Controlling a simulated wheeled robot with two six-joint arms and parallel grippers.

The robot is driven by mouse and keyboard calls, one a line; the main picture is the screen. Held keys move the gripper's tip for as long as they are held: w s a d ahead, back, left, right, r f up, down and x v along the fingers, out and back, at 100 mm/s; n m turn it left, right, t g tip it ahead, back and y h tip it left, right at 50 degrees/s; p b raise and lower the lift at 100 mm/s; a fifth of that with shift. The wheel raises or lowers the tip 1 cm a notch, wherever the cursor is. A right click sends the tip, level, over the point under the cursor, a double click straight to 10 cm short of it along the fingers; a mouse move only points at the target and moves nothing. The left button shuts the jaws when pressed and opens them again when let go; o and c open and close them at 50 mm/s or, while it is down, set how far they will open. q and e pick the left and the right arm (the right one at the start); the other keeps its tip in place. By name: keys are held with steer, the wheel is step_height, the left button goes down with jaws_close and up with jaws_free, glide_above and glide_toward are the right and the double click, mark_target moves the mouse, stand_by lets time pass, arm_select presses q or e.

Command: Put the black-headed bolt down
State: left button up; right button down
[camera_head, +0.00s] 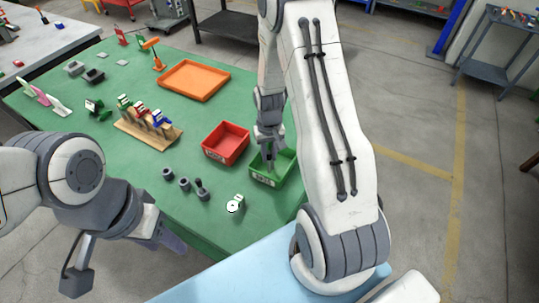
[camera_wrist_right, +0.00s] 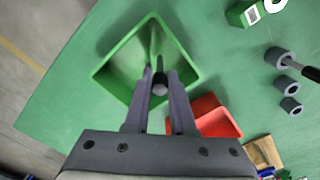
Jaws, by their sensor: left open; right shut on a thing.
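My right gripper (camera_head: 268,138) is over the small green bin (camera_head: 263,178). In the right wrist view its fingers (camera_wrist_right: 160,82) point down into the green bin (camera_wrist_right: 106,76) and are shut on the bolt (camera_wrist_right: 159,89), whose dark round head shows between the fingertips. The rest of the bolt is hidden. In the head view I cannot make the bolt out clearly. Whether it touches the bin floor I cannot tell. My left gripper (camera_head: 172,241) is open and empty at the lower left, off the table's near edge.
A red bin (camera_head: 224,145) stands beside the green bin. Several dark cylindrical parts (camera_head: 184,184) and a small white round-faced item (camera_head: 235,204) sit in front. A wooden rack (camera_head: 148,132) and an orange tray (camera_head: 193,80) stand farther back on the green table (camera_head: 120,170).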

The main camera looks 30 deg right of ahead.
steer(key=shift+f, duration=0.65)
steer(key=shift+f, duration=0.2)
steer(key=c, duration=0.8)
jaws_free()
steer(key=shift+o, duration=0.2)
